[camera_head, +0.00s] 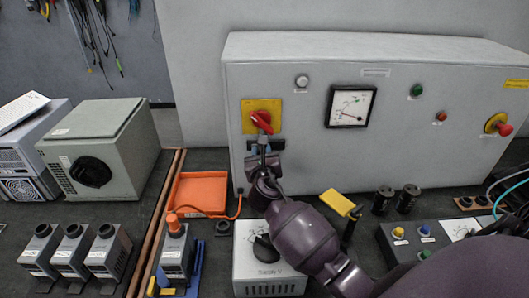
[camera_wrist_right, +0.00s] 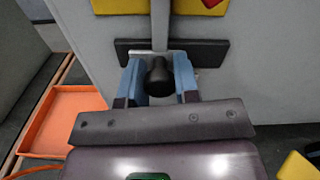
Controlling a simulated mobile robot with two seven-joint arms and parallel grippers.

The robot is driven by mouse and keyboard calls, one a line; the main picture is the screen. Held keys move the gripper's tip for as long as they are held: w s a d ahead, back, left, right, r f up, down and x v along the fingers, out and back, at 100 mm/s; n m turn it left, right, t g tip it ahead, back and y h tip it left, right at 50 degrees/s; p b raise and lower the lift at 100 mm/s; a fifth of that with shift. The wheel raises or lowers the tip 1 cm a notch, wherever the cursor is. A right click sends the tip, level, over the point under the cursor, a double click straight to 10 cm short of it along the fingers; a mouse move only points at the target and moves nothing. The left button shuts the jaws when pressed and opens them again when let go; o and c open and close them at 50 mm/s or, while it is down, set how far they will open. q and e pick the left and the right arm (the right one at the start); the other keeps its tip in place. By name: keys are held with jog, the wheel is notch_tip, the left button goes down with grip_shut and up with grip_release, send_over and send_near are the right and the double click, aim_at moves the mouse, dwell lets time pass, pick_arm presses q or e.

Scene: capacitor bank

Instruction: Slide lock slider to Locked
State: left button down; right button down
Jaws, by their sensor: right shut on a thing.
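The lock slider has a dark horizontal track plate (camera_head: 280,144) on the front of the grey cabinet, just below a yellow plate with a red rotary handle (camera_head: 262,121). In the right wrist view, its black knob (camera_wrist_right: 160,77) sits near the middle of the dark track plate (camera_wrist_right: 208,52), with a grey vertical strip above it. My right gripper (camera_wrist_right: 160,84) has its blue fingers on both sides of the knob and is shut on it. In the head view, my right gripper (camera_head: 262,158) partly hides the slider. My left gripper is in neither view.
An orange tray (camera_head: 204,178) lies left of my right arm. A white box with a black knob (camera_head: 241,258) stands below the arm. The cabinet (camera_head: 420,150) blocks the way forward.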

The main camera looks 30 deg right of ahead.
jog(key=c, duration=1.3)
grip_release()
jog(key=shift+w+a, duration=0.1)
jog(key=shift+a, duration=0.1)
jog(key=o, duration=0.4)
jog(key=shift+w+a, duration=0.1)
jog(key=shift+o, duration=0.2)
jog(key=shift+s, duration=0.25)
jog(key=v, duration=1)
jog(key=shift+s+p, duration=0.2)
jog(key=shift+p, duration=0.25)
jog(key=shift+a, duration=0.1)
